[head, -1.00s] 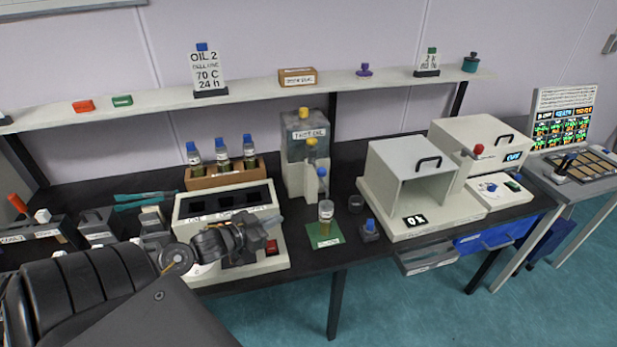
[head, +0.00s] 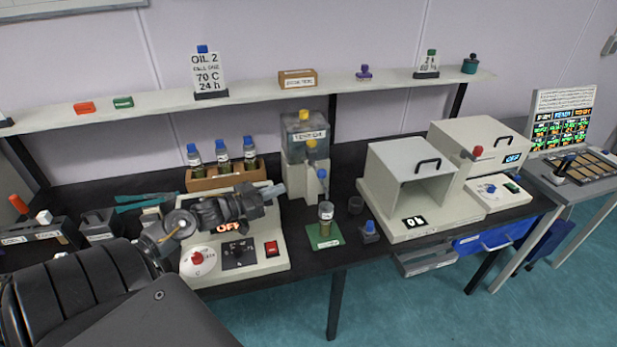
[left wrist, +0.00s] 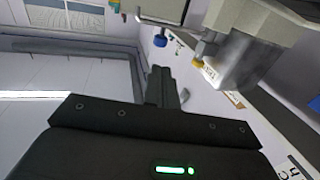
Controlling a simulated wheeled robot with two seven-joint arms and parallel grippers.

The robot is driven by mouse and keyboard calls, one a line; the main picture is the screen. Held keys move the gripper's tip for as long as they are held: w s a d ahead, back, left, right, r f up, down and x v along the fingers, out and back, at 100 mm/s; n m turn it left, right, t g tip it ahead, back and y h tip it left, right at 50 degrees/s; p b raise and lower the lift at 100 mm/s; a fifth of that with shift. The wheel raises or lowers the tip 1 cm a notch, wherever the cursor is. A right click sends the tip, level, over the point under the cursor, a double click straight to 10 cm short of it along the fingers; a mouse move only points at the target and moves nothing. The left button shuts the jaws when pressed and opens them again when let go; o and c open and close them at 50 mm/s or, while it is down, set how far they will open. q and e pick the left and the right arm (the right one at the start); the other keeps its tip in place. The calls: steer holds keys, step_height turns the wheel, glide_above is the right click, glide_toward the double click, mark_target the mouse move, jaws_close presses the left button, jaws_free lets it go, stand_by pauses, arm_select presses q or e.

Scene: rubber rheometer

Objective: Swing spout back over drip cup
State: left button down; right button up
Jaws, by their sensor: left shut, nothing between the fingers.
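The oil dispenser labelled TEST OIL (head: 297,175) stands at mid-bench, with a yellow tap (head: 311,143) on its front. A spout with a blue part (head: 322,173) sits at its front right, above and behind a clear jar (head: 326,211) on a green mat. A small dark cup (head: 355,204), perhaps the drip cup, stands right of the mat; the spout is not over it. My left gripper (head: 276,190) is shut and empty, left of the dispenser and apart from the spout. In the left wrist view its fingers (left wrist: 166,88) point toward the blue part (left wrist: 160,41).
A heating block (head: 260,265) showing OFF lies below my left arm. Blue-capped bottles stand in a wooden rack (head: 226,178) behind it. A small blue-topped item (head: 369,232) is right of the mat. An open white chamber (head: 400,165) stands farther right.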

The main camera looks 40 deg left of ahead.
arm_select(q)
steer(key=p, duration=0.3)
glide_toward(319, 173)
steer(key=x, duration=0.5)
steer(key=shift+w+d+f, duration=0.1)
steer(key=shift+w+f, duration=0.15)
steer(key=shift+w, duration=0.2)
steer(key=shift+w+d+f, duration=0.1)
steer(key=shift+w+f, duration=0.15)
steer(key=shift+w, duration=0.2)
